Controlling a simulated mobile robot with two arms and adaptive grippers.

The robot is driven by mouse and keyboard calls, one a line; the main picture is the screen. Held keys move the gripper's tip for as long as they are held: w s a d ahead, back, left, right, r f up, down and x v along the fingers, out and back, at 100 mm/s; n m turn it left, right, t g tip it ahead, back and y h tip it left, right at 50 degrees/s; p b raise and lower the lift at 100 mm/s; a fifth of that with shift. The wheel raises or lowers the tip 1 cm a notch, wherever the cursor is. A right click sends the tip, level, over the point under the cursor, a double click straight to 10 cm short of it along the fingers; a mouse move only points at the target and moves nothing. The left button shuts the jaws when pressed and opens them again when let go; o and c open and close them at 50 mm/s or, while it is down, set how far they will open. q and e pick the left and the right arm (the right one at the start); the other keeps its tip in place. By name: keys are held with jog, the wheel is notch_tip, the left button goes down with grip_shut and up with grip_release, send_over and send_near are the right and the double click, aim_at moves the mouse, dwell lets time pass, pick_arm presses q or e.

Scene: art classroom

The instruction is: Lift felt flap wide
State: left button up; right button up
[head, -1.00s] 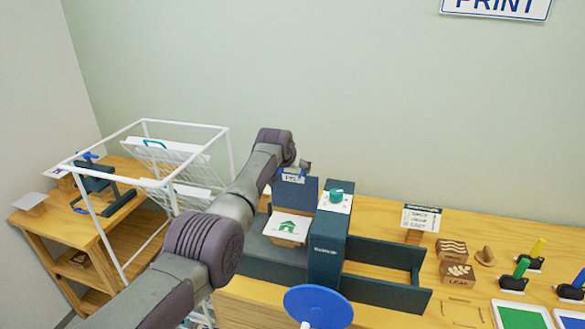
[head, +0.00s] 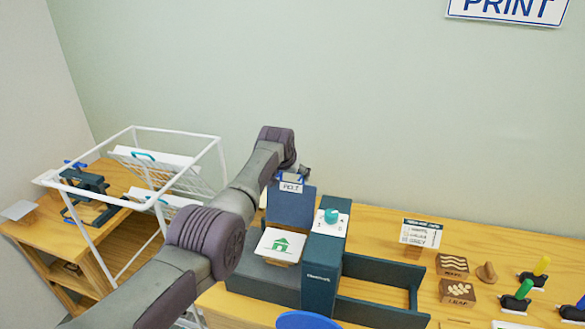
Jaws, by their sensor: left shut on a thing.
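The dark blue felt flap (head: 291,206) stands raised, close to upright, at the back of the press bed, with a small white label (head: 291,187) at its top edge. My left gripper (head: 303,174) is at the flap's top edge and shut on it; the fingers are small and partly hidden by the wrist. In front of the flap a white sheet with a green house print (head: 281,245) lies on the dark press bed (head: 255,275). The press housing (head: 321,270) with a teal knob (head: 331,215) stands just right of the flap. My right gripper is out of view.
A white wire drying rack (head: 135,160) and a wooden side table (head: 75,205) stand left. Right of the press are a dark open frame (head: 380,272), a sign card (head: 421,233), carved blocks (head: 452,264) and ink rollers (head: 517,299). A blue wheel (head: 305,320) is at the front.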

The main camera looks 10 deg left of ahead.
pick_arm(q)
jog(key=shift+w+a+r, duration=0.1)
jog(key=shift+w+r, duration=0.05)
jog(key=shift+r, duration=0.35)
jog(key=o, duration=1.3)
jog(key=shift+c, duration=0.2)
jog(key=shift+o, duration=0.7)
jog(key=shift+f, duration=0.25)
jog(key=shift+s, duration=0.2)
